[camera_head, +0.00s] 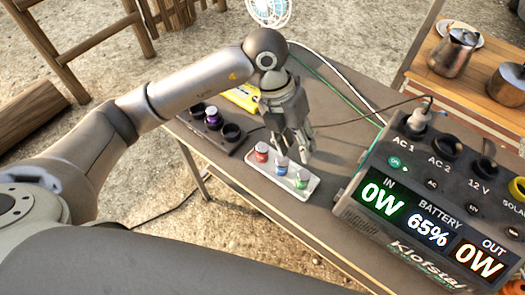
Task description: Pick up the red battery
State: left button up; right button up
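The red battery (262,151) stands upright at the left end of a white tray (258,171) on the table. A blue battery (282,166) and a green battery (302,179) stand beside it in a row. My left gripper (295,151) points down over the tray, to the right of the red battery and close to the blue one. Its fingers look apart, with nothing visible held between them. I cannot tell its exact height above the batteries. My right gripper is out of view.
A black holder (226,145) with round slots and a purple battery (212,115) is left of the tray. A yellow packet (240,97) lies behind. A large power station (430,205) with cables fills the table's right side. A small fan (269,11) is at the back.

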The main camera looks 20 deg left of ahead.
pick_arm(q)
jog(key=w+a+y, duration=0.1)
jog(key=a, duration=0.1)
jog(key=w+a+y, duration=0.1)
jog(key=a, duration=0.2)
jog(key=w+a+n+t+y, duration=0.1)
jog(key=a, duration=0.1)
jog(key=shift+a+r+y, duration=0.1)
jog(key=shift+a+y, duration=0.2)
jog(key=shift+y, duration=0.1)
send_over(263, 146)
notch_tip(263, 146, down, 4)
jog(key=shift+d+f, duration=0.1)
jog(key=shift+f, duration=0.1)
jog(key=shift+f+p, duration=0.75)
jog(key=shift+f, duration=2.35)
jog(key=shift+c, duration=0.4)
jog(key=c, duration=0.7)
grip_shut()
jog(key=shift+r, duration=0.15)
